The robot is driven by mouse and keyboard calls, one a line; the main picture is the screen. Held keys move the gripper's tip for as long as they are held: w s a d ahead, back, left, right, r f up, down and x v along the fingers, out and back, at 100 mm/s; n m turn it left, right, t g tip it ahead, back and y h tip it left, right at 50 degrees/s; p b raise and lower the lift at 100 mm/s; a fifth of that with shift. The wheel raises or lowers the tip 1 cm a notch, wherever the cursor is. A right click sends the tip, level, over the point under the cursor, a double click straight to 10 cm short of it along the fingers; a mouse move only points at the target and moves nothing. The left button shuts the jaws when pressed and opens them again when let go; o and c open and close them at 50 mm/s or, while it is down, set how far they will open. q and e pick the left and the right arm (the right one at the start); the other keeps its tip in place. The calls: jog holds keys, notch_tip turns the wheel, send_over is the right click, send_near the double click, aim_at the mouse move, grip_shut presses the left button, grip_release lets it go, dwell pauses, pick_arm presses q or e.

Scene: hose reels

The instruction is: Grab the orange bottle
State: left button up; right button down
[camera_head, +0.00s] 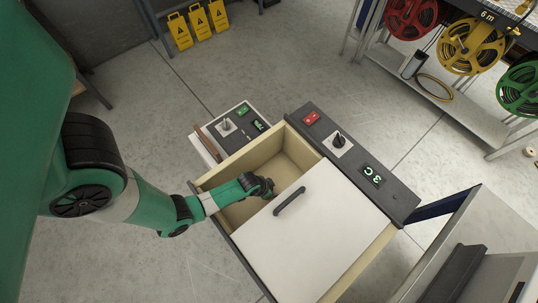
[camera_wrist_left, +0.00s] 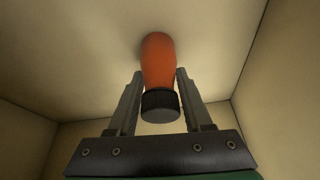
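The orange bottle (camera_wrist_left: 158,62) has a dark ribbed cap (camera_wrist_left: 160,105) facing the camera in the left wrist view. In the head view my left gripper (camera_head: 266,188) reaches down into an open drawer (camera_head: 208,182). The bottle cannot be made out there, hidden by the gripper and drawer. My right gripper is not in view.
A smaller unit (camera_head: 237,124) stands behind. Hose reels (camera_head: 470,46) are at the upper right.

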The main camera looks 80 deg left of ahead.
pick_arm(q)
grip_shut()
notch_tip(320, 180, up, 10)
jog(key=p, duration=0.7)
jog(key=shift+p, duration=0.35)
